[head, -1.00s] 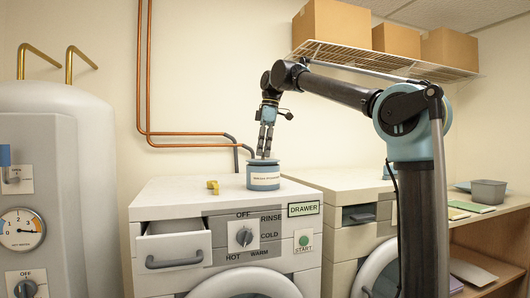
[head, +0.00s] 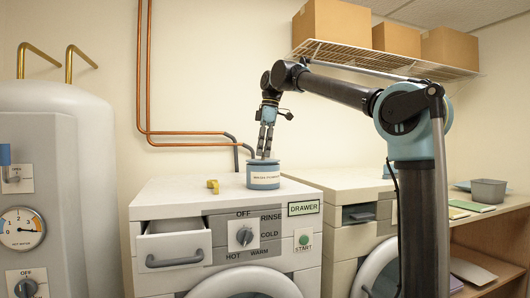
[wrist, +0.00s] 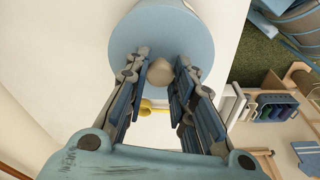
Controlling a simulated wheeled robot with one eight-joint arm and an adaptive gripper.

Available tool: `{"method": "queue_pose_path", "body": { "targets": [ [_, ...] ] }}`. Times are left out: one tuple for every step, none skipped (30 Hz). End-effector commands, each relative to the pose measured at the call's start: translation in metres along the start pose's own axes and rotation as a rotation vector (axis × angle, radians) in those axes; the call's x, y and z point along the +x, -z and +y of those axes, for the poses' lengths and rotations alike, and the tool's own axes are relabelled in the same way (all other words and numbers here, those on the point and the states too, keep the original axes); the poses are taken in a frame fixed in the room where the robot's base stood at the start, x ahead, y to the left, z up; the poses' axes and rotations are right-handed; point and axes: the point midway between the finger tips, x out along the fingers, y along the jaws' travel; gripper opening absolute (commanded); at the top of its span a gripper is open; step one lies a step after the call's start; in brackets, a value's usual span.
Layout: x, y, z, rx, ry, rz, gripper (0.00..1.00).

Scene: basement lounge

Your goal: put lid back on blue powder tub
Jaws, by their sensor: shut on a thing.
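The blue powder tub (head: 263,182), with a pale label, stands upright on top of the left washing machine. Its flat blue lid (wrist: 135,40) has a beige knob (wrist: 160,72) in the middle. In the head view the lid sits at the tub's top, with no clear gap between them; I cannot tell whether it is fully seated. My gripper (head: 264,157) points down over the tub. In the wrist view my gripper (wrist: 160,73) has its two fingers shut on the knob from both sides. The lid hides the tub's opening.
A small yellow object (head: 213,186) lies on the washer (head: 165,196) left of the tub. The washer's drawer (head: 175,248) stands partly open. Copper pipes (head: 143,80) run along the wall behind. A wire shelf (head: 400,64) with boxes hangs above right. Washer top around the tub is otherwise clear.

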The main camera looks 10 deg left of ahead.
Motion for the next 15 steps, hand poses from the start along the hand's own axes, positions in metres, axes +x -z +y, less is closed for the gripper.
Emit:
{"method": "queue_pose_path", "body": {
  "targets": [
    [0.0000,0.0000,-0.0001,0.000,0.000,0.000,0.03],
    [0.0000,0.0000,-0.0001,0.000,0.000,0.000,0.03],
    [0.0000,0.0000,-0.0001,0.000,0.000,0.000,0.03],
    [0.0000,0.0000,-0.0001,0.000,0.000,0.000,0.03],
    [-0.0001,0.0000,0.0000,0.000,0.000,0.000,0.03],
    [-0.0001,0.0000,0.0000,0.000,0.000,0.000,0.03],
    [-0.0001,0.0000,0.0000,0.000,0.000,0.000,0.28],
    [-0.0001,0.0000,-0.0001,0.000,0.000,0.000,0.34],
    [-0.0001,0.0000,-0.0001,0.000,0.000,0.000,0.43],
    [-0.0001,0.0000,-0.0001,0.000,0.000,0.000,0.46],
    [-0.0001,0.0000,-0.0001,0.000,0.000,0.000,0.46],
    [-0.0001,0.0000,-0.0001,0.000,0.000,0.000,0.46],
    [-0.0001,0.0000,-0.0001,0.000,0.000,0.000,0.46],
    [-0.0001,0.0000,0.0000,0.000,0.000,0.000,0.46],
    [-0.0001,0.0000,0.0000,0.000,0.000,0.000,0.46]
  ]
}}
